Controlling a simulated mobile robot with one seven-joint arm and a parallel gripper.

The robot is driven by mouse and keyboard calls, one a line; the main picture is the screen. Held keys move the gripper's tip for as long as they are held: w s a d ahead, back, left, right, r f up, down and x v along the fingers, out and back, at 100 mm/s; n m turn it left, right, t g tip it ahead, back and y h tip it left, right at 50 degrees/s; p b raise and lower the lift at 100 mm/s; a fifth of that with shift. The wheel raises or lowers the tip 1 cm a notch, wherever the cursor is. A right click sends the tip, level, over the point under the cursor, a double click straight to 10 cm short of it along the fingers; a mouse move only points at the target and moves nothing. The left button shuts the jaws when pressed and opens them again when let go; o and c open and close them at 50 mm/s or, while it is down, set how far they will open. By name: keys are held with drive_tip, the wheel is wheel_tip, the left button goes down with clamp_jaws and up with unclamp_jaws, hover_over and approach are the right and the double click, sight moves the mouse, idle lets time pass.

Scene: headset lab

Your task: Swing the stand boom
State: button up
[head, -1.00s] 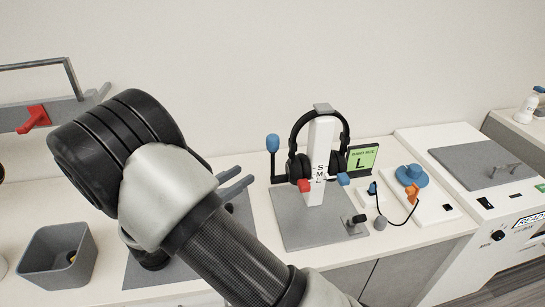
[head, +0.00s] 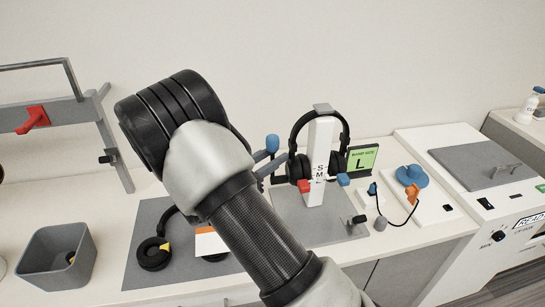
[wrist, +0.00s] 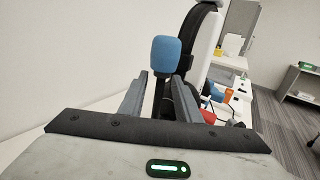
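The headset stand (head: 320,150) is a white post with S and M marks on a grey base plate, with black headphones (head: 293,165) hung on it. The boom is a dark stem with a blue padded tip (head: 272,143), standing upright just left of the headphones. In the wrist view the blue tip (wrist: 166,54) is straight ahead. My gripper (wrist: 161,84) is open, its two grey fingers on either side of the dark stem below the tip. I cannot tell whether they touch it. In the head view my arm mostly hides the gripper (head: 266,164).
A green screen (head: 362,159) showing L stands right of the headphones. At left are a grey bin (head: 55,262) and a red-handled rack (head: 35,119).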

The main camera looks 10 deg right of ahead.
clamp_jaws()
drive_tip(key=shift+s+f+b, duration=0.1)
drive_tip(key=shift+s+b, duration=0.05)
drive_tip(key=shift+b, duration=0.2)
drive_tip(key=shift+s+f+m+h+b, duration=0.3)
drive_tip(key=shift+s+m+h+b, duration=0.5)
drive_tip(key=shift+m+b, duration=0.55)
drive_tip(key=shift+s+f+m+h+b, duration=0.35)
drive_tip(key=shift+s+m+h+b, duration=0.3)
drive_tip(key=shift+s+m+b, duration=0.5)
drive_tip(key=shift+s+f+m+h+b, duration=0.3)
drive_tip(key=shift+s+m+h+b, duration=0.4)
drive_tip(key=shift+m+b, duration=0.75)
drive_tip(key=shift+h, duration=0.25)
unclamp_jaws()
drive_tip(key=shift+a, duration=0.1)
